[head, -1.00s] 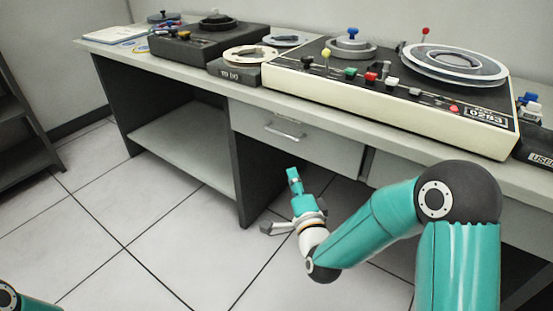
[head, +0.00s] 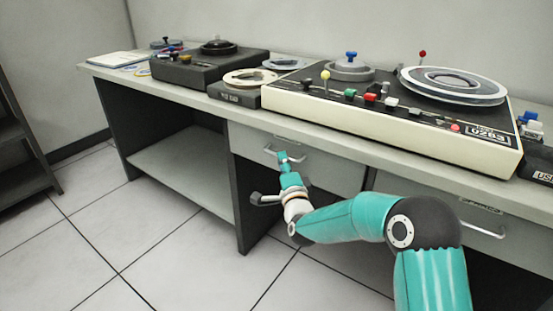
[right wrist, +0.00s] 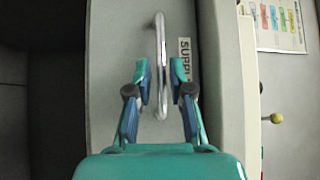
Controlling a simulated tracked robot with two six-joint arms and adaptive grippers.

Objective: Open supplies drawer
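The supplies drawer (head: 330,168) is a grey front under the desk top, and it looks closed. Its metal bar handle (head: 299,159) is partly covered by my right gripper (head: 285,158). In the right wrist view the handle (right wrist: 160,45) runs lengthwise between the two fingertips of my right gripper (right wrist: 160,82), one finger on each side. The fingers are apart and a gap shows beside the bar. A label (right wrist: 184,58) reading "SUPPL" is partly hidden by the right finger. My left gripper is out of view.
A second drawer (head: 485,222) with a handle is at the right. A cream console (head: 390,115) with knobs and reels stands on the desk top (head: 190,92). An open shelf (head: 185,155) is left of the drawer. The floor (head: 130,235) in front is clear.

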